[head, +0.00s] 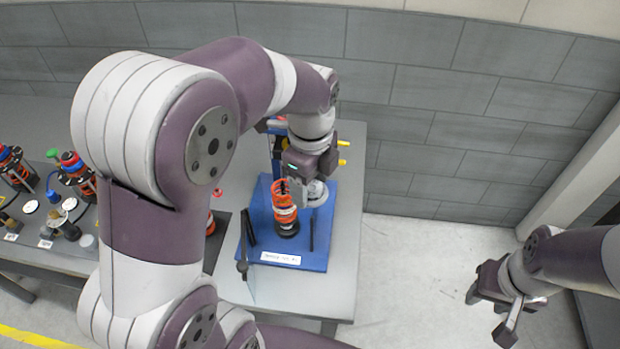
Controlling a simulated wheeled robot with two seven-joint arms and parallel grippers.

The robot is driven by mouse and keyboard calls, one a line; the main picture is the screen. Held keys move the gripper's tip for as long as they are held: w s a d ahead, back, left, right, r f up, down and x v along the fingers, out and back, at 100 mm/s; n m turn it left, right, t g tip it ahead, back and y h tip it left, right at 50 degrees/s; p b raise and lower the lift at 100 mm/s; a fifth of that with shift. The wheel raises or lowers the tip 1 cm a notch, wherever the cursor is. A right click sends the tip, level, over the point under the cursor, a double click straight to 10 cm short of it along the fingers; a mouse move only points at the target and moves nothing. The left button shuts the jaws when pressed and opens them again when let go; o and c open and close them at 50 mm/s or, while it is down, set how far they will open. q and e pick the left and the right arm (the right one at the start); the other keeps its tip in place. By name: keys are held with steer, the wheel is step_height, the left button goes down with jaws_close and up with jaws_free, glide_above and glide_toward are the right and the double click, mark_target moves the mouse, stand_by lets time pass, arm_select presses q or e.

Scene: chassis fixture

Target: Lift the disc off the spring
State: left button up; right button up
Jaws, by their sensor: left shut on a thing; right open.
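The orange spring (284,197) stands upright on the blue fixture base (320,240), with a dark part at its foot and a dark rod at its top. My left gripper (316,178) is just behind and to the right of the spring, pointing down. It is shut on a light grey disc (317,194), which appears beside the spring rather than on it. The fingertips are small and partly hidden, and I cannot tell the disc's height above the base. My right gripper (494,307) is open and empty at the right, away from the table.
The fixture has a blue upright with yellow-tipped parts (343,152) behind my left gripper and dark posts at the front. A table at the left (60,255) holds several spring assemblies and small round parts. The floor between the table and my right gripper is clear.

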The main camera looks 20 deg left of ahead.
arm_select(q)
step_height(320, 180, down, 8)
steer(key=b, duration=0.5)
steer(key=shift+f, duration=0.1)
